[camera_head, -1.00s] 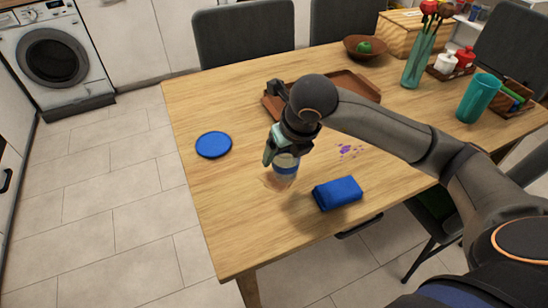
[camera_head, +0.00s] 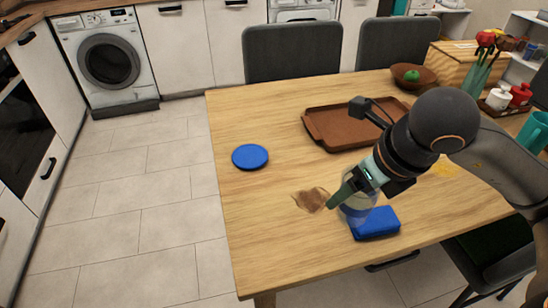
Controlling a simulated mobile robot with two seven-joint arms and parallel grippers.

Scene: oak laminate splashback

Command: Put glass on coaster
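A clear glass (camera_head: 357,210) with a bluish look is at the fingers of my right gripper (camera_head: 365,192), near the front of the wooden table. The gripper is tilted and its fingers sit around the glass, appearing shut on it; part of the glass is hidden by them. Whether its base touches the table is hard to tell. The round blue coaster (camera_head: 250,156) lies flat and empty on the table's left side, apart from the glass and gripper. My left gripper is not in view.
A blue block (camera_head: 377,224) lies just beside the glass in the picture. A brown stain (camera_head: 311,200) is left of the gripper. A brown tray (camera_head: 345,126) lies behind, with a bowl (camera_head: 413,77) farther back. The tabletop between coaster and stain is clear.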

